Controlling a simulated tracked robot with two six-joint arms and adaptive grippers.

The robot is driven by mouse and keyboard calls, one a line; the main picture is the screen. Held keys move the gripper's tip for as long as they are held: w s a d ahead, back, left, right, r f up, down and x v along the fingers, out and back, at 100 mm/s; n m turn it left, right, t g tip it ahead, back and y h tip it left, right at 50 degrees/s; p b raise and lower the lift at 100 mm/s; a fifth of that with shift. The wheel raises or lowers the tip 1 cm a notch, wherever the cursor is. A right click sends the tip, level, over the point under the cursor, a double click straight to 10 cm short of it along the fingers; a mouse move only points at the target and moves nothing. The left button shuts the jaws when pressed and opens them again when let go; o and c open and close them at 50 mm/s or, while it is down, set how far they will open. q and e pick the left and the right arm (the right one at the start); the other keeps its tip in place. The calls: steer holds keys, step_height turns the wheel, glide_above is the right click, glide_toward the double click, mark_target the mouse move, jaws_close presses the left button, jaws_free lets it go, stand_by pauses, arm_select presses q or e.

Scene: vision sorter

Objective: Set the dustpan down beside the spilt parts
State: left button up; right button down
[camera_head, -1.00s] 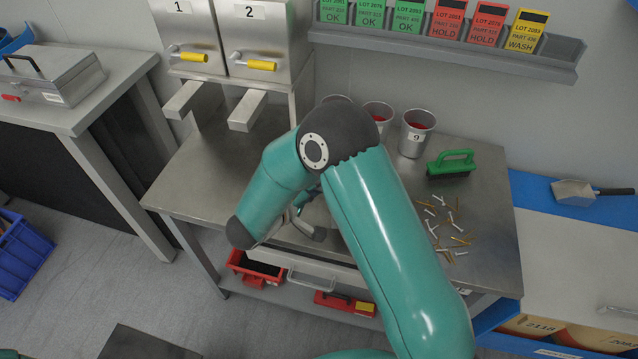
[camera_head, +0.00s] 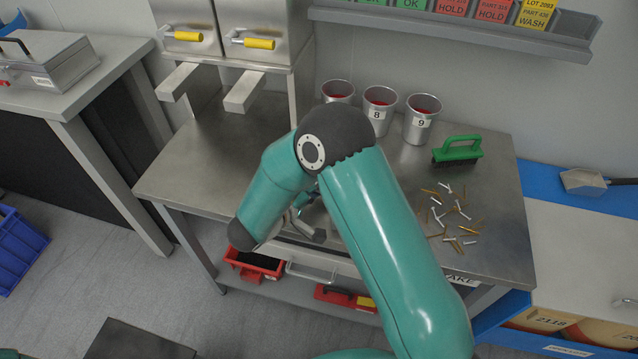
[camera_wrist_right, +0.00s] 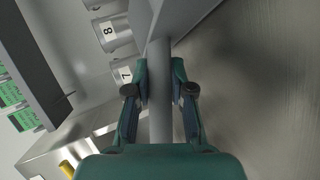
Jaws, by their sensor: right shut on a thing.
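My right gripper (camera_wrist_right: 160,75) is shut on the grey bar-like handle of the dustpan (camera_wrist_right: 160,112); a wide grey plate spreads beyond it at the top of the wrist view. In the head view my teal right arm hides most of the gripper and dustpan; only a grey handle end (camera_head: 318,236) shows by the bench's front edge. The spilt parts (camera_head: 455,215), several silver and brass-coloured pins, lie scattered on the right of the steel bench (camera_head: 200,170). The held dustpan is left of them, with my arm between in the picture. My left gripper is not in view.
A green-handled brush (camera_head: 458,150) stands behind the parts. Metal cups (camera_head: 420,122) line the back of the bench. A hopper with chutes (camera_head: 245,88) stands at the back left. A metal scoop (camera_head: 582,181) lies on the blue surface at right. The bench's left part is clear.

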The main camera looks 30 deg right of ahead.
steer(key=c, duration=0.9)
jaws_free()
steer(key=shift+c, duration=0.2)
steer(key=v, duration=1.2)
